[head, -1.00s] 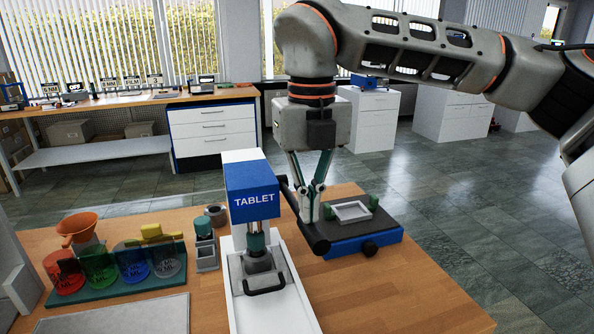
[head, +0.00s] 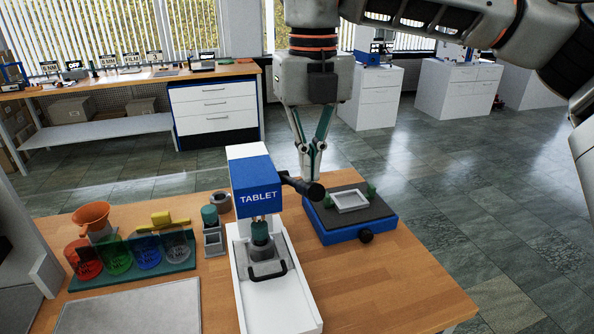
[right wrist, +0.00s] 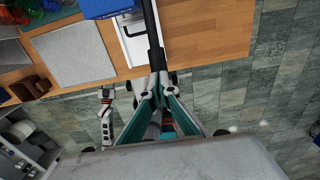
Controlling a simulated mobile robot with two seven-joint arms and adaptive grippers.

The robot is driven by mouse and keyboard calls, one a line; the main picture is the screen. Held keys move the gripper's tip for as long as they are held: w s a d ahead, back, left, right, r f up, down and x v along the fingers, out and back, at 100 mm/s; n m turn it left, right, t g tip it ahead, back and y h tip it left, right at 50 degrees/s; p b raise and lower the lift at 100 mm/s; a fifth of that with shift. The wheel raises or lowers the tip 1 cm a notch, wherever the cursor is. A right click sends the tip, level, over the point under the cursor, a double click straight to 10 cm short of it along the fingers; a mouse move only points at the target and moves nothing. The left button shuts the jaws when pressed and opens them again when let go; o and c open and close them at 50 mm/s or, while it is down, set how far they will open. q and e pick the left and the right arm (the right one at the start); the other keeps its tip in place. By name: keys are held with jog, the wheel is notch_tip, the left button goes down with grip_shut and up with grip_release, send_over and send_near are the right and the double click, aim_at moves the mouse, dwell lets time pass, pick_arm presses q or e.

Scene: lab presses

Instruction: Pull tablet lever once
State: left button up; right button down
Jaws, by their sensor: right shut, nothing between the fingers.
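The blue and white tablet press (head: 255,190), marked TABLET, stands on the wooden table. Its black lever (head: 303,188) sticks out from the right side of the press head, roughly level, with a thick dark grip at its end. My right gripper (head: 311,174) points down just behind the lever grip, its fingers shut and empty. In the right wrist view the lever (right wrist: 152,30) runs toward the fingertips (right wrist: 158,88); whether they touch it I cannot tell. The teal-topped die (head: 261,240) sits under the press head. My left gripper is out of view.
A blue device with a white tray (head: 350,201) stands close right of the press. Coloured jars (head: 148,253), an orange funnel (head: 91,215) and a small grey holder (head: 213,240) stand to the left. The table's front right is clear.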

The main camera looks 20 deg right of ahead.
jog(key=shift+r, duration=1.2)
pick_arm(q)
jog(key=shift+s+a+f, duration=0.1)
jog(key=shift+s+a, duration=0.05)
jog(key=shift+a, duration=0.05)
pick_arm(e)
notch_tip(320, 180, up, 8)
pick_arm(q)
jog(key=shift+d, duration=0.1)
pick_arm(e)
jog(key=shift+f, duration=0.15)
